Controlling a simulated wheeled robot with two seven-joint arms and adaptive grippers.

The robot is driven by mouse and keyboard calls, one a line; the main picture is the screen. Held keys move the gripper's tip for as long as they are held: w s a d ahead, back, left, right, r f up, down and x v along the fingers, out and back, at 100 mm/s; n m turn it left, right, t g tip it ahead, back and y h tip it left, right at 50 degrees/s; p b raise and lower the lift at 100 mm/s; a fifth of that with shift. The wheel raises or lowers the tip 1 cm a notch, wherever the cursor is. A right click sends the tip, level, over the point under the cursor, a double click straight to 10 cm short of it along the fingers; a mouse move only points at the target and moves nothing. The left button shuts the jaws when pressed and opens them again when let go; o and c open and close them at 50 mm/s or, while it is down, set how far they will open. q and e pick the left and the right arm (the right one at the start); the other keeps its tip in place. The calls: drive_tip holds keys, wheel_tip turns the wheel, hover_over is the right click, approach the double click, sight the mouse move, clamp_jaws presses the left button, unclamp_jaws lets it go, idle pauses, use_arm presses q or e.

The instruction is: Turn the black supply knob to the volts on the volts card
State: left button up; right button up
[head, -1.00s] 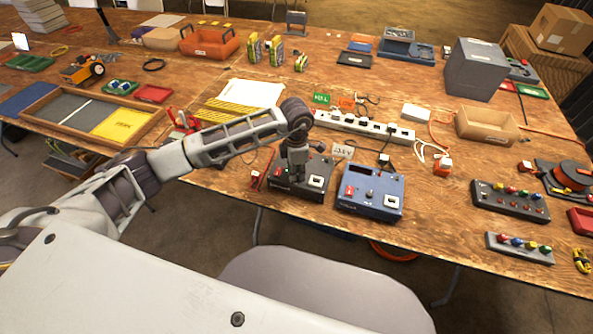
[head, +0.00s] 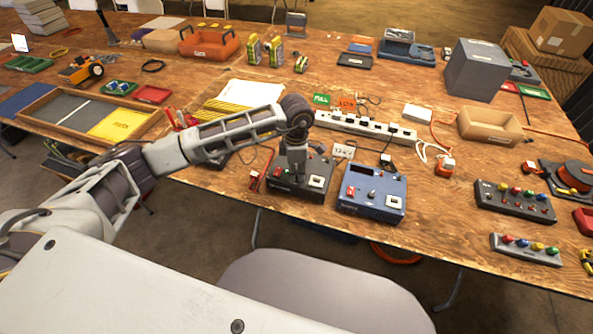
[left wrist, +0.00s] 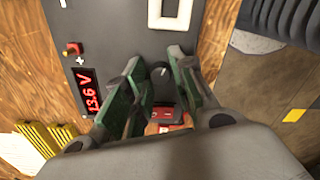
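The black supply (head: 313,195) stands near the table's front edge, partly hidden by my left gripper (head: 296,178), which reaches down over it. In the left wrist view the supply's dark face (left wrist: 112,28) carries a red display (left wrist: 88,91) that reads 13.6 V. The black knob (left wrist: 161,74), with a pale pointer mark, sits between the fingers of my left gripper (left wrist: 156,68). The fingers stand apart on either side of it, and contact is not clear. The volts card (head: 343,151) stands behind the supplies; its writing is too small to read surely. My right gripper is not in view.
A blue supply (head: 372,205) stands close to the right of the black one. A white power strip (head: 365,126) with plugs and cables lies behind. A wooden-rimmed tray (head: 60,145) is at left. Button boxes (head: 514,200) are at right.

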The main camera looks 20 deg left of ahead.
sight(297, 173)
use_arm(q)
drive_tip(key=shift+o, duration=1)
wheel_tip(297, 173, up, 12)
idle(0.6)
